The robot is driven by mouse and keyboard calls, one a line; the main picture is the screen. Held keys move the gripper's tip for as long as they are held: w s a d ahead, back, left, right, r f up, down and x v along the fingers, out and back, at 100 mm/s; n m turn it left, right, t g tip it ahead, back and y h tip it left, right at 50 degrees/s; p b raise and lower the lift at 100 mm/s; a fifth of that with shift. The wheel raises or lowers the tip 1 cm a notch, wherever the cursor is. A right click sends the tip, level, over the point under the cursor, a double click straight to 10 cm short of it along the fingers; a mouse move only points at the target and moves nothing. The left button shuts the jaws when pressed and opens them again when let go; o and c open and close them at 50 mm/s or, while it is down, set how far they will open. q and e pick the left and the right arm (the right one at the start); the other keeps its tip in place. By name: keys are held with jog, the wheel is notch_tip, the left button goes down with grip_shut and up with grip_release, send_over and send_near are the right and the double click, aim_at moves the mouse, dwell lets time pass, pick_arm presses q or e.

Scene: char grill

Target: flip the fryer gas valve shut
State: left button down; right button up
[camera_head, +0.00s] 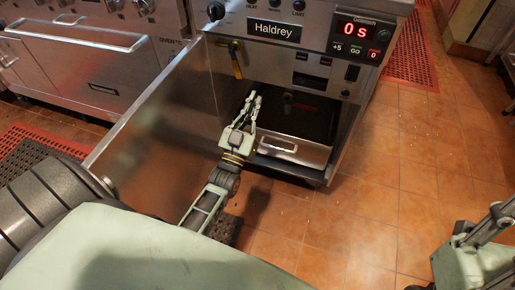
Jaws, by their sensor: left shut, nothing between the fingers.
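The fryer (222,88) stands at the top centre with its metal door (160,125) swung open to the left. A yellow valve handle (236,62) shows at the upper left of the open cabinet, hanging roughly vertical under the control panel. My left gripper (254,98) is shut and empty at the cabinet opening. Its fingertips are below and slightly right of the yellow handle, and look apart from it. A dark fitting (288,99) sits deeper inside, to the right of the fingers. Part of my right arm shows at the lower right; its fingertips are not visible.
The open door forms a wall left of my left arm. A metal pan with a handle (278,147) sits low in the cabinet. A red display (356,29) reads 0s. An oven (95,60) stands at the left. The tiled floor (390,170) on the right is clear.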

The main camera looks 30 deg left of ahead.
pick_arm(q)
jog(key=s+d+f+g+h+p, duration=0.1)
jog(key=s+d+f+g+p, duration=0.1)
jog(key=f, duration=0.5)
jog(key=s+d+f+m+g+h+p, duration=0.1)
jog(key=s+d+f+g+p, duration=0.2)
jog(key=s+f+g+p, duration=0.2)
jog(key=s+d+f+m+g+h+p, duration=0.1)
jog(key=s+d+f+g+p, duration=0.2)
jog(key=f+p, duration=0.3)
jog(key=shift+s+f+h, duration=0.4)
jog(key=shift+s+f, duration=0.15)
jog(key=shift+f, duration=1.2)
